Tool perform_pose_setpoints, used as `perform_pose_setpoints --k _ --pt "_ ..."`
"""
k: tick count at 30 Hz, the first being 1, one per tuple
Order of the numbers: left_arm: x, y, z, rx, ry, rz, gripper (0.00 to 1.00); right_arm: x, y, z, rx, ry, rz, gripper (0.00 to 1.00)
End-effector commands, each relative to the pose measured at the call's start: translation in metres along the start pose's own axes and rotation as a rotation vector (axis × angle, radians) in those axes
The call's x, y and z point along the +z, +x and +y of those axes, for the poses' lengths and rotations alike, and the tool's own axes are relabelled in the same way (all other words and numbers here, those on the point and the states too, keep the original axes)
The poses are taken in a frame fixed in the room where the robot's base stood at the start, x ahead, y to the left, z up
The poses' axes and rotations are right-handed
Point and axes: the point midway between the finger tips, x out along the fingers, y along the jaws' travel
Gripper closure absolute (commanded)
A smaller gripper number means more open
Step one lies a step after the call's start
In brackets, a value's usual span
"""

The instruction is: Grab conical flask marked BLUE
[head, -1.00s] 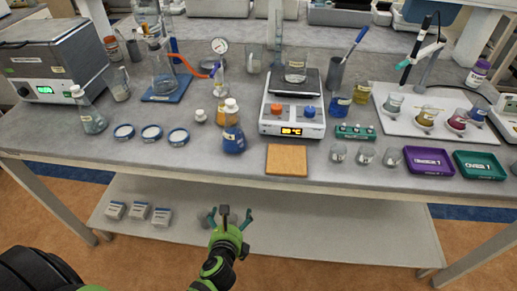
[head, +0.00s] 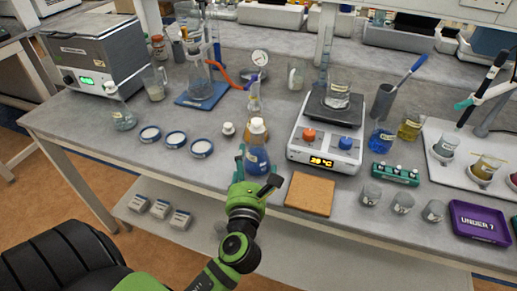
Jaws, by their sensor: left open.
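My left gripper (head: 256,174) is open at the bench's front edge, just in front of the flask. One finger shows at the flask's left side and the other low at its right front. I cannot tell whether either finger touches the glass. My right gripper is not in view.
A cork-coloured square mat (head: 310,194) and a hotplate (head: 327,138) lie right of the flask. A small white-capped bottle (head: 228,130) stands close on its left, with several round dishes (head: 175,139) beyond. A clear flask (head: 123,119) stands farther left.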

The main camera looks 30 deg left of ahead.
Motion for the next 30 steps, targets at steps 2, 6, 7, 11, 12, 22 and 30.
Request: perform_pose_setpoints --k 2,6,7,11,12,22,30 --pt "0.002 0.009 0.000 0.001 0.000 -0.001 0.00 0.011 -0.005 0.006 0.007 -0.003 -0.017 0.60" --pt "0.003 0.029 -0.002 0.001 -0.001 -0.002 0.00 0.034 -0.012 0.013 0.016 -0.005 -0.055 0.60" --pt "0.003 0.034 -0.003 0.001 -0.001 -0.001 0.00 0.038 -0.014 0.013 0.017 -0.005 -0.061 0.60" --pt "0.002 0.051 -0.004 0.000 -0.001 0.000 0.00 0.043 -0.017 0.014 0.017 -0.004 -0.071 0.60" --pt "0.002 0.055 -0.004 0.000 -0.002 0.001 0.00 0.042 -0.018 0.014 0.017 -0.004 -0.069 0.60" --pt "0.000 0.059 -0.004 -0.002 -0.002 0.002 0.16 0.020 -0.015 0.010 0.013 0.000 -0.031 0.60" --pt "0.001 0.059 -0.004 -0.002 -0.002 0.000 0.72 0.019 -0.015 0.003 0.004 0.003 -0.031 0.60"
